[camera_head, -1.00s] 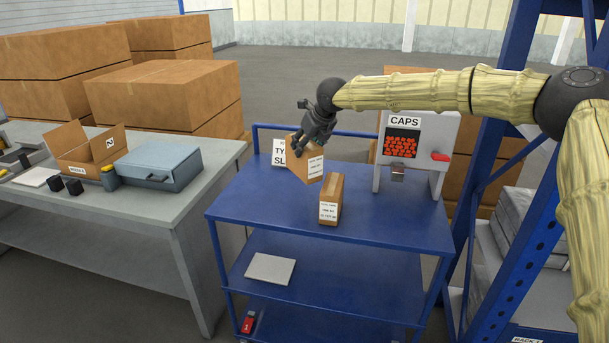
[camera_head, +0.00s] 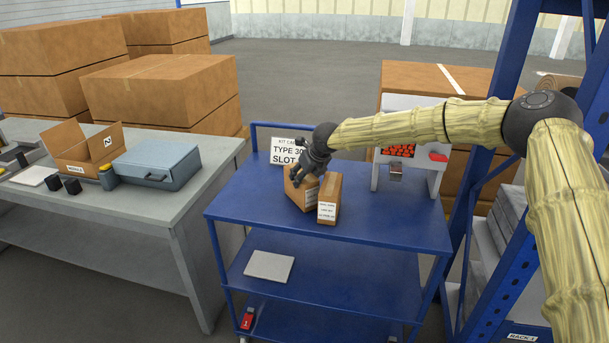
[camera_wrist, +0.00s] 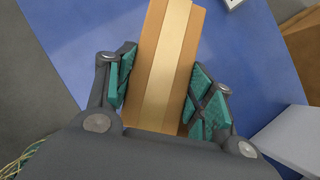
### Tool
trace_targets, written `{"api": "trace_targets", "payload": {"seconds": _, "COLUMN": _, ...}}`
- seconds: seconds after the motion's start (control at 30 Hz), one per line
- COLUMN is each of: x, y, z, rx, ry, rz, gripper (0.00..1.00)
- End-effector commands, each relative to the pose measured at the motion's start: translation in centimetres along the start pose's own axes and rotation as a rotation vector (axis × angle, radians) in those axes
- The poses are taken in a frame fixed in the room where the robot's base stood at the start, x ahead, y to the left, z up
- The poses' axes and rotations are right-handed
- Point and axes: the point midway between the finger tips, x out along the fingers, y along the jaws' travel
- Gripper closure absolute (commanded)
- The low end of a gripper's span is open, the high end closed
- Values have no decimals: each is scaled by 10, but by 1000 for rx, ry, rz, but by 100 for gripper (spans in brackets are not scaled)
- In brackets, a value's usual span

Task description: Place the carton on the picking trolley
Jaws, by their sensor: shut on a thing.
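My gripper (camera_head: 311,171) is shut on a brown carton (camera_head: 300,193) at the top of the blue picking trolley (camera_head: 400,225). In the wrist view the carton (camera_wrist: 165,60), with a pale tape strip, sits between the green finger pads of my gripper (camera_wrist: 168,90). The held carton is low over the top shelf; I cannot tell whether it rests on it. A second brown carton (camera_head: 330,193) with a white label stands upright on the shelf, just right of the held one. It partly hides the held carton.
A sign (camera_head: 287,151) stands at the trolley's back edge. A caps dispenser (camera_head: 436,180) stands at the right of the top shelf. A blue rack upright (camera_head: 510,200) is at right.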

Motion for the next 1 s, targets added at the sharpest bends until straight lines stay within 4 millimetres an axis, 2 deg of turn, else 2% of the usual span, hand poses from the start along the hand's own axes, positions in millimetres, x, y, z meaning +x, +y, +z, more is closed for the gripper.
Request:
{"api": "trace_targets", "payload": {"seconds": 0.17, "x": 0, "y": 0, "z": 0, "rx": 0, "ry": -1, "rz": 0, "gripper": 100}}
{"api": "trace_targets", "payload": {"seconds": 0.2, "x": 1, "y": 0, "z": 0, "rx": 0, "ry": 0, "rz": 0, "gripper": 45}}
{"api": "trace_targets", "payload": {"seconds": 0.3, "x": 0, "y": 0, "z": 0, "rx": 0, "ry": 0, "rz": 0, "gripper": 27}}
{"api": "trace_targets", "payload": {"seconds": 0.73, "x": -4, "y": 0, "z": 0, "rx": 0, "ry": -1, "rz": 0, "gripper": 26}}
{"api": "trace_targets", "payload": {"seconds": 0.87, "x": -17, "y": -1, "z": 1, "rx": 1, "ry": -3, "rz": -1, "gripper": 26}}
{"api": "trace_targets", "payload": {"seconds": 1.0, "x": -40, "y": -1, "z": 0, "rx": 0, "ry": -3, "rz": -1, "gripper": 26}}
